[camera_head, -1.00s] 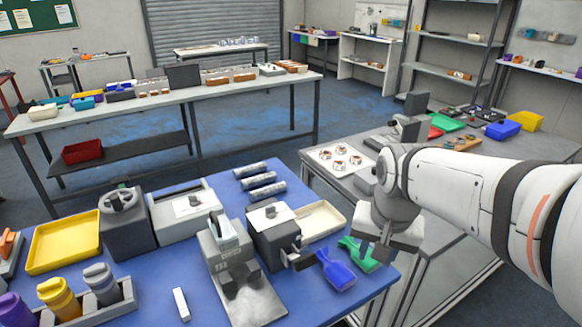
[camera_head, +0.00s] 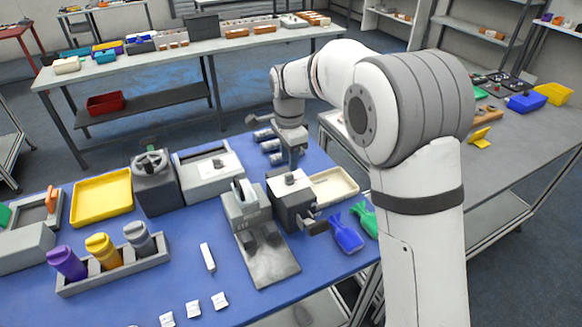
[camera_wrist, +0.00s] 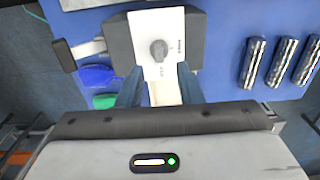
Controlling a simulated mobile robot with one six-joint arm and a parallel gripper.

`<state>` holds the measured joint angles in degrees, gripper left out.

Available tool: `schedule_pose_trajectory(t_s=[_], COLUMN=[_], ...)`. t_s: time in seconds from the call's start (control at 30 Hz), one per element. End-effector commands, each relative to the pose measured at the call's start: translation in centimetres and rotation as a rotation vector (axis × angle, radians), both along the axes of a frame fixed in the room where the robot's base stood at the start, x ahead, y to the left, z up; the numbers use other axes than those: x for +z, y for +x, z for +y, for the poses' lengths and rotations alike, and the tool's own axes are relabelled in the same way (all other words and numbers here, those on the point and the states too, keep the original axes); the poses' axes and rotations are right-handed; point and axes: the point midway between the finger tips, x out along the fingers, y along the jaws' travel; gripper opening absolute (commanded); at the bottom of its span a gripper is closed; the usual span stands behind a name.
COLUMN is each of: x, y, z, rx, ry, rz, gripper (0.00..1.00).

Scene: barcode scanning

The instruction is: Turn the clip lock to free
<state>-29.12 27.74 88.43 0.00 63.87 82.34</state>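The clip lock looks to be the small grey knob (camera_wrist: 158,50) on a white plate (camera_wrist: 170,20) with printed labels too small to read surely. The plate tops a dark grey box (camera_head: 291,208) with a side handle (camera_head: 315,227); in the wrist view this handle (camera_wrist: 65,55) is at the left. My gripper (camera_wrist: 160,72) is open, its two fingers apart on either side of the plate's near end, with the knob ahead between their lines. I see no contact with the knob. In the head view my gripper (camera_head: 291,158) points down above the box.
A grey press-like device (camera_head: 245,212) stands close left of the box. A cream tray (camera_head: 347,192) lies behind right. A blue scoop-like tool (camera_head: 346,235) and a green one (camera_head: 366,218) lie at the right. Several ribbed cylinders (camera_wrist: 284,62) lie nearby.

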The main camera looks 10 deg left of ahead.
Motion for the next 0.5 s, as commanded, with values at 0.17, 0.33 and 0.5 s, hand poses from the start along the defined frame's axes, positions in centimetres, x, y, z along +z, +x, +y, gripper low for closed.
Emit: schedule_pose_trajectory(t_s=[0.17,0.33,0.5], x=[-2.7,-4.3,-4.7], y=[-0.1,0.0,-0.1], z=[0.0,0.0,0.0], rx=[0.001,0.002,0.002], ry=[-0.002,0.000,0.000], rz=[0.003,0.000,0.000], gripper=[0.33,0.33,0.33])
